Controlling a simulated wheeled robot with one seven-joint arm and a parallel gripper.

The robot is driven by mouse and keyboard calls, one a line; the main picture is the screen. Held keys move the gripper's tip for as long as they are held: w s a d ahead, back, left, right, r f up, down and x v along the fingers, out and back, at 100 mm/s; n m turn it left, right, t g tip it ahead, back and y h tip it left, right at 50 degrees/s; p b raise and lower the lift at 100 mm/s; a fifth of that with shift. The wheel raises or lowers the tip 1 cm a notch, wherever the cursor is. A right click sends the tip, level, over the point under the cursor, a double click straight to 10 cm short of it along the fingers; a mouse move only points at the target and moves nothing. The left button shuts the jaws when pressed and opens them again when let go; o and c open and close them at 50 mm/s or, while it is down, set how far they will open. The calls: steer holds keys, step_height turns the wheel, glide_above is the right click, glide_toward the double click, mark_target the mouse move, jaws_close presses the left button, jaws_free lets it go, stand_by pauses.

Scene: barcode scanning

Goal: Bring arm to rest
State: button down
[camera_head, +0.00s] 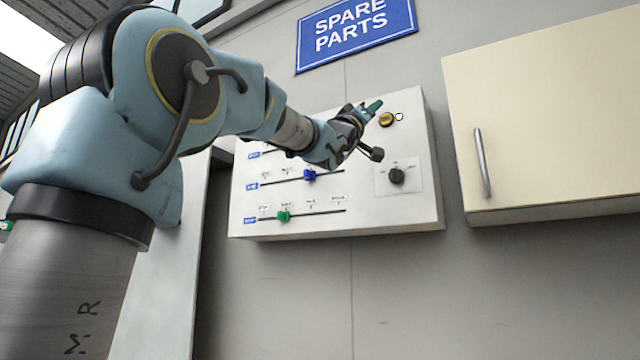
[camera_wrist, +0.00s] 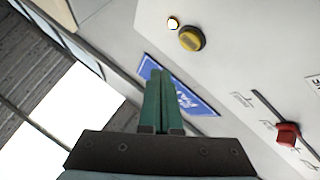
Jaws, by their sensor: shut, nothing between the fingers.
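My gripper (camera_head: 374,106) is at the end of my blue arm, in front of the upper part of a white control panel (camera_head: 410,215). In the wrist view my gripper's two green fingers (camera_wrist: 160,80) are together, with nothing between them. A yellow button (camera_head: 386,119) is just right of the fingertips in the head view, with a small round light (camera_head: 399,117) beside it. The button also shows in the wrist view (camera_wrist: 192,38), apart from the fingers. My forearm and wrist hide the panel's upper left part in the head view.
The panel has a blue slider (camera_head: 309,175), a green slider (camera_head: 284,216) and a black knob (camera_head: 397,176). A red slider (camera_wrist: 288,134) shows in the wrist view. A cream cabinet (camera_head: 550,120) hangs at right. A blue "SPARE PARTS" sign (camera_head: 356,30) is above. The wall below is clear.

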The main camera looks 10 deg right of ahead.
steer(key=shift+s+a, duration=0.35)
steer(key=shift+s, duration=0.1)
